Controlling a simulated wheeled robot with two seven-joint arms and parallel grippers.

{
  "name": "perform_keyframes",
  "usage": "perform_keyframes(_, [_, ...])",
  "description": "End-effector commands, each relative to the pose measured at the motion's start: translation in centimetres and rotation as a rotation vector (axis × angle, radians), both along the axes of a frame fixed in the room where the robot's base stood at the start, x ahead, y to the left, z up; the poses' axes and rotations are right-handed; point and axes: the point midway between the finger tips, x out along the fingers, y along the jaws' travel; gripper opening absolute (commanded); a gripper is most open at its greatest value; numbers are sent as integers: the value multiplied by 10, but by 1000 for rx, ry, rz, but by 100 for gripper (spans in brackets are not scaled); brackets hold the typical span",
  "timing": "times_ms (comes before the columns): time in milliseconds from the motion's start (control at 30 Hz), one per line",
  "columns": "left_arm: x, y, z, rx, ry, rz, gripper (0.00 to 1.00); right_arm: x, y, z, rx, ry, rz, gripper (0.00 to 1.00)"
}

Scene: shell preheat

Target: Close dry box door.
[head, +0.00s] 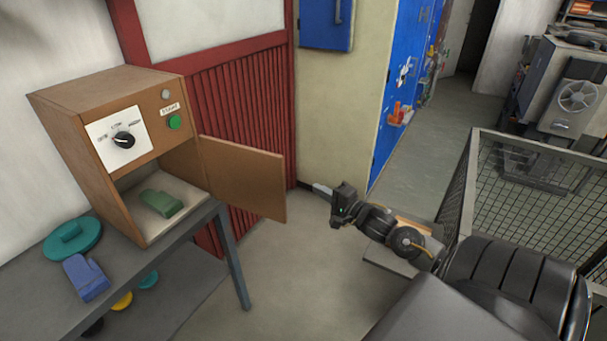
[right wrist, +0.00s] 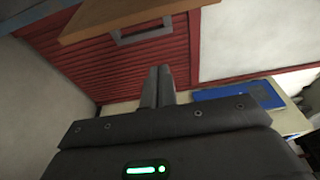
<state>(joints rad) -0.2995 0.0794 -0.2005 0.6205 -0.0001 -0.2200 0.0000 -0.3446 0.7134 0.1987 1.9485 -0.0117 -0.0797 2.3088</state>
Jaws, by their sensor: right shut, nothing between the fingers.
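The dry box (head: 110,90) is a brown wooden cabinet on a grey table. Its door (head: 243,178) is hinged on the right side of the opening and stands wide open, swung out to the right. A green object (head: 161,203) lies inside on the pale floor. My right gripper (head: 322,190) is shut and empty, to the right of the door's free edge and apart from it. In the right wrist view, the shut fingers (right wrist: 158,86) point toward the red slatted wall, with a wooden panel and a grey handle (right wrist: 145,30) above them. My left gripper is not in view.
The grey table (head: 35,280) also holds a teal round object (head: 72,238) and a blue block-like object (head: 86,277). A knob (head: 123,140) and a green button (head: 174,122) are on the box front. A wire mesh cage (head: 530,185) stands at right. The floor beyond the door is clear.

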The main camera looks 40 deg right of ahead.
Motion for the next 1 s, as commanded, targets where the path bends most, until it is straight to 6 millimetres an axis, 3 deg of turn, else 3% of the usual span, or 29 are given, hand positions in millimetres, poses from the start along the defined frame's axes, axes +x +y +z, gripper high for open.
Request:
perform_keyframes(500, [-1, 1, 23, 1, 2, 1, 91, 96, 5, 4, -2, -2, -2, 0])
perform_keyframes(700, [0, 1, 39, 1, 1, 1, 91, 84, 31, 3, -1, 2, 0, 0])
perform_keyframes(1000, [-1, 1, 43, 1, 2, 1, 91, 79, 42, 0, -3, 0, -1, 0])
